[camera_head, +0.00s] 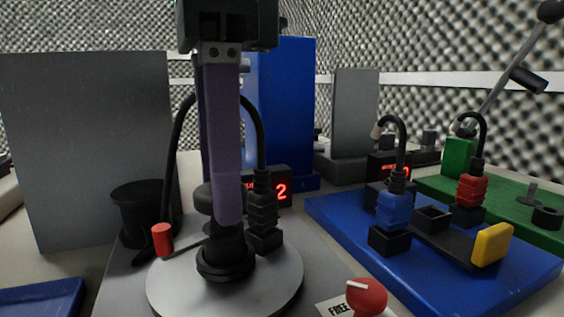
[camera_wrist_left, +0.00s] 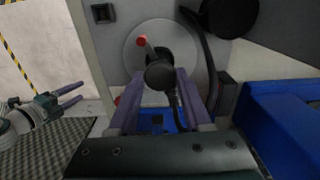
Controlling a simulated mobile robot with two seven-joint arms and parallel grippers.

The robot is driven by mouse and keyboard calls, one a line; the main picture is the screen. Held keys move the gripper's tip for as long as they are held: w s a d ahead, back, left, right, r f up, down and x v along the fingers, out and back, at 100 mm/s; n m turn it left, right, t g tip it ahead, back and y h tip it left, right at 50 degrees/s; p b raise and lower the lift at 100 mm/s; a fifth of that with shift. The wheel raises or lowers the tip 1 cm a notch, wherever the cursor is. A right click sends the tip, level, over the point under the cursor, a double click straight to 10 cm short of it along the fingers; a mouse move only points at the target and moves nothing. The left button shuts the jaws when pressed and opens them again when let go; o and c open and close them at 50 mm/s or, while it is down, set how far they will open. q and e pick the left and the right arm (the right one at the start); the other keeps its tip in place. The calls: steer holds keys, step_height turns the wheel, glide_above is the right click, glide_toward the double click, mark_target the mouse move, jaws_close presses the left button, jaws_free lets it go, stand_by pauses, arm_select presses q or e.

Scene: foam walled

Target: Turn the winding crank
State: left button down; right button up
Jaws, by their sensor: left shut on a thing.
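The winding crank has a round grey disc (camera_head: 280,285), a black central post (camera_head: 225,262) and a small red handle (camera_head: 162,238) on a short arm towards the left. My left gripper (camera_head: 228,222) comes down from above, its purple fingers at the post. In the left wrist view its two fingers (camera_wrist_left: 163,95) lie on either side of the black round top of the post (camera_wrist_left: 159,74), shut on it. The red handle (camera_wrist_left: 142,40) is free of the fingers. My right gripper (camera_wrist_left: 72,95) shows at the left of the wrist view, empty, its fingers apart.
A black plug with a cable (camera_head: 263,215) stands just right of the post, near a display reading 2 (camera_head: 281,191). A red knob (camera_head: 368,297) by a FREE label is at the front. A blue board (camera_head: 450,285) with plugs lies right; a grey panel (camera_head: 80,150) stands left.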

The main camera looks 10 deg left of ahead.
arm_select(q)
steer(key=shift+c, duration=1.7)
jaws_free()
steer(key=shift+r, duration=0.1)
step_height(320, 180, up, 10)
steer(key=p, duration=0.8)
